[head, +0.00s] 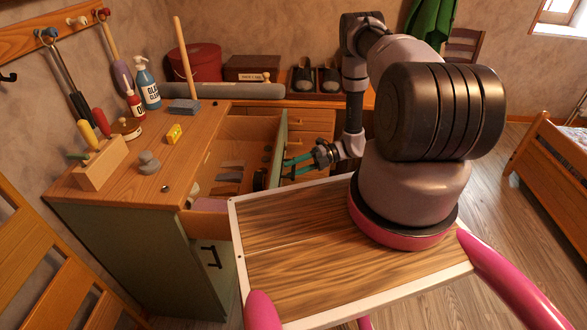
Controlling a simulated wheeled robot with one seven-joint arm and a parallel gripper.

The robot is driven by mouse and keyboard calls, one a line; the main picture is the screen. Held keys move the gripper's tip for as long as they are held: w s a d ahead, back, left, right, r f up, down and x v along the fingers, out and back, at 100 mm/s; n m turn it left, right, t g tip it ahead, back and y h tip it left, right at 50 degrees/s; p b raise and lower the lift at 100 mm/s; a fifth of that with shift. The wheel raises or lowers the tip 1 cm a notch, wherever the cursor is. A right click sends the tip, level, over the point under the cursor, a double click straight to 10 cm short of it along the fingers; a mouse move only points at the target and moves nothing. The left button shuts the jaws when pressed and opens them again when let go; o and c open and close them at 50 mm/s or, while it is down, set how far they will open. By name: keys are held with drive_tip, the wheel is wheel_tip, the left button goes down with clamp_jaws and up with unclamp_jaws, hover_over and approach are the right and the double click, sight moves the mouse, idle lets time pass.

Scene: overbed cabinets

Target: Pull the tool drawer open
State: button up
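The tool drawer (280,146) has a green front and stands pulled out from the wooden workbench (135,180), so its inside shows. Several flat grey and brown items lie in it, with dark round items towards its front. My gripper (288,169), with teal fingers, is just to the right of the drawer front and points left at it. The two fingers look apart, with nothing visible between them. The outer face of the drawer front and its handle are hidden, so I cannot tell whether the fingers touch it.
A cabinet with smaller drawers (312,126) is behind the gripper. A bed (553,165) is at the right. Wood floor between is clear.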

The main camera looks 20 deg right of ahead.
drive_tip(key=d+r, duration=0.2)
drive_tip(key=d, duration=0.8)
drive_tip(key=shift+w+d, duration=0.3)
